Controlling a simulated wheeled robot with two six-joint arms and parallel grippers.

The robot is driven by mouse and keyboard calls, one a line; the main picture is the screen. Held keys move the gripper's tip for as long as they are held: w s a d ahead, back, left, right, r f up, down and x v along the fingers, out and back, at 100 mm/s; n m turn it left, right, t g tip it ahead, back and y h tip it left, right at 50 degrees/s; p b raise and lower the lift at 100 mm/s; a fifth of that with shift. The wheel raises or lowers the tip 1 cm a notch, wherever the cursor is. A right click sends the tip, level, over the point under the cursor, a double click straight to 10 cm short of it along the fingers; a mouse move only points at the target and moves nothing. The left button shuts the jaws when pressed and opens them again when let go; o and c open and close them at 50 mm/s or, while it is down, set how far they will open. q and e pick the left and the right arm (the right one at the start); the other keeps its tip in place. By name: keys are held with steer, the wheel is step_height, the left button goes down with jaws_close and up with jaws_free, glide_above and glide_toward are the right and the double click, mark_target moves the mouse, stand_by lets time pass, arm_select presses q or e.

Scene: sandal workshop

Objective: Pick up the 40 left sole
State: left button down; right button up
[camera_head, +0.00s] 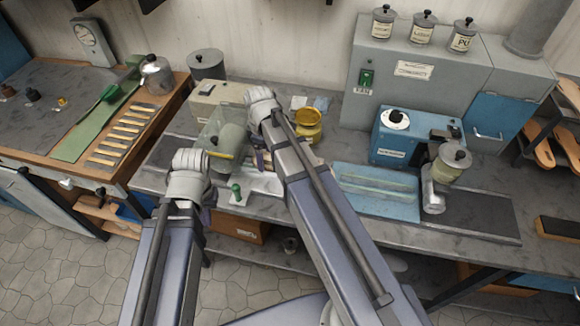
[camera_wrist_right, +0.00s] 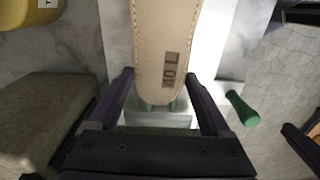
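A tan sole (camera_wrist_right: 162,50) with stitching along its edge lies between the two purple fingers of my right gripper (camera_wrist_right: 160,72) in the right wrist view. A dark stamp near its rounded end reads as 40 L, upside down. The fingertips are close to its edges on both sides; I cannot tell whether they touch it. In the head view the right gripper (camera_head: 259,160) is over the workbench, mostly hidden by its arm. My left gripper (camera_head: 206,215) is at the bench's front edge, mostly hidden by its wrist, and its fingers cannot be made out.
Green pegs show at the sole's rounded end, and a green-handled tool (camera_head: 236,193) is beside it. A blue tray (camera_head: 378,207) lies to the right.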

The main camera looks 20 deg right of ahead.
steer(key=c, duration=1.1)
steer(key=shift+c, duration=0.2)
steer(key=shift+r, duration=0.1)
step_height(320, 180, up, 18)
steer(key=p, duration=1.8)
